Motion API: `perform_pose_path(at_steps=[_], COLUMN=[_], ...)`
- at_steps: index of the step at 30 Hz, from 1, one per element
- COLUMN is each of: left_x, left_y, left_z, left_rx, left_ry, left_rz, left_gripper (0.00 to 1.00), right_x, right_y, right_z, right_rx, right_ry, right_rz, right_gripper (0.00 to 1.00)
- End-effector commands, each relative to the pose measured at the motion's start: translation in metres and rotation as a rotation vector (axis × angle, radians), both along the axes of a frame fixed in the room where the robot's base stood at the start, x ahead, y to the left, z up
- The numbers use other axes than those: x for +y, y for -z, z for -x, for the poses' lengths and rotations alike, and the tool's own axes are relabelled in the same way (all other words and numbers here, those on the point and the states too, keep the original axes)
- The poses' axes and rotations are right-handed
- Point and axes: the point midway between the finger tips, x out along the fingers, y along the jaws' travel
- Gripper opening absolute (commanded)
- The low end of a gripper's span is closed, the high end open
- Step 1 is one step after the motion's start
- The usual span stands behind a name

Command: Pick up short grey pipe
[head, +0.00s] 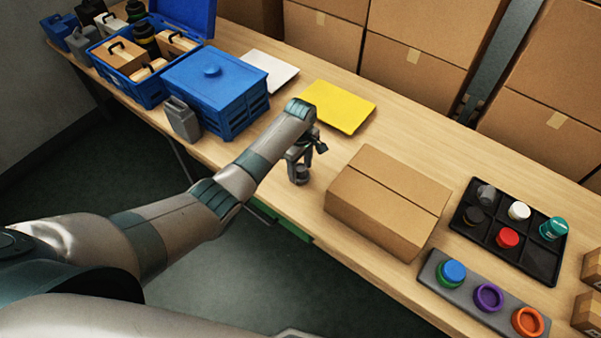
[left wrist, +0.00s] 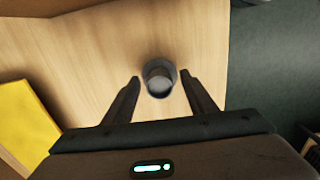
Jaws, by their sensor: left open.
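The short grey pipe (head: 301,175) stands upright on the wooden table near its front edge, left of a closed cardboard box. In the left wrist view the pipe (left wrist: 159,78) shows from above as a round grey piece with a darker rim. My left gripper (head: 303,160) is right above the pipe in the head view. In the left wrist view its two fingers (left wrist: 166,85) are spread to either side of the pipe, with gaps between finger and pipe. It is open and holds nothing. My right gripper is in neither view.
The cardboard box (head: 388,200) stands close on the right. A yellow sheet (head: 340,106) lies behind the arm. A blue lidded crate (head: 215,88) and a grey canister (head: 182,120) stand left. A black tray (head: 513,250) and a grey holder (head: 455,288) with coloured caps are at right.

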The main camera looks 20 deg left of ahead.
Motion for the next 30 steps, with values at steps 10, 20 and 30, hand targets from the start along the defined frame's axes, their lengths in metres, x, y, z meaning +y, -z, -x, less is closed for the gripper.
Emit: perform_pose_path(at_steps=[10,20,30], left_x=[-0.0005,-0.0004,-0.0005], left_y=[0.0030,0.0029,0.0006], left_z=[-0.0001,0.0000,-0.0004], left_rx=[-0.001,-0.001,-0.002], left_ry=[0.001,0.001,0.001], left_rz=[0.000,0.000,0.001], left_gripper=[0.52,0.25,0.25], right_x=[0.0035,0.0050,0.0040], right_y=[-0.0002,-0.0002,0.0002], right_z=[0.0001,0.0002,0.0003], right_rx=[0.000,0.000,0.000], right_ry=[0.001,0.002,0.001], right_rz=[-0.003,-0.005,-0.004], right_gripper=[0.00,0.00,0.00])
